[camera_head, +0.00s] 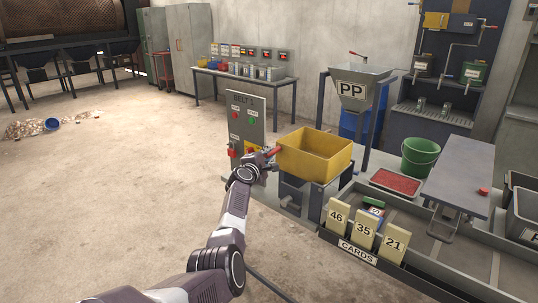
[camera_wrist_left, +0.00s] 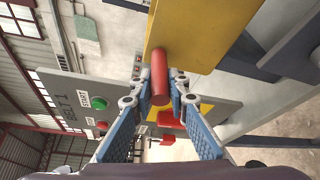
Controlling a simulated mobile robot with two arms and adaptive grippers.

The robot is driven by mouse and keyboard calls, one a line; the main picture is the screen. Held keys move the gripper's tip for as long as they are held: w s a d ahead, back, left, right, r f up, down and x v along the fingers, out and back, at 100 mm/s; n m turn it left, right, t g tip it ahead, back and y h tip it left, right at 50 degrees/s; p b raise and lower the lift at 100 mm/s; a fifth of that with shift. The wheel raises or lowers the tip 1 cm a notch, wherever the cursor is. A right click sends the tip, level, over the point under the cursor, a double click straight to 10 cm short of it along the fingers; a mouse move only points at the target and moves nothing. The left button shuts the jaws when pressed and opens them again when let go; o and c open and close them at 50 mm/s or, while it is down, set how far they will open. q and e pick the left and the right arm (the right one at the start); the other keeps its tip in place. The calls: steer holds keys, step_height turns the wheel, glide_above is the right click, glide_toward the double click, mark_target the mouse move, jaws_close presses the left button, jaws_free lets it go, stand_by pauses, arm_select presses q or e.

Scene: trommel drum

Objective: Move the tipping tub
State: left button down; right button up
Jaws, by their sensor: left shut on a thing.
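The yellow tipping tub (camera_head: 318,160) sits upright on a dark stand (camera_head: 309,193) in the middle of the head view. A red handle (camera_head: 273,151) sticks out from its left side. My left gripper (camera_head: 264,157) is at that handle. In the left wrist view the red handle (camera_wrist_left: 160,78) lies between the blue finger pads of my left gripper (camera_wrist_left: 161,98), which is shut on it. The yellow tub wall (camera_wrist_left: 195,40) rises just beyond the handle. My right gripper is not in view.
The BELT 1 control panel (camera_head: 246,122) stands close behind my left gripper. A PP hopper (camera_head: 357,84) is behind the tub. A green bucket (camera_head: 420,157), a red tray (camera_head: 396,182) and a card rack (camera_head: 358,253) lie to the right. Floor at left is mostly clear.

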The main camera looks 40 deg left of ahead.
arm_select(q)
steer(key=c, duration=1.8)
jaws_free()
steer(key=shift+w+d+f, duration=0.1)
steer(key=shift+d+f, duration=0.1)
steer(key=shift+c, duration=0.2)
steer(key=v, duration=1.2)
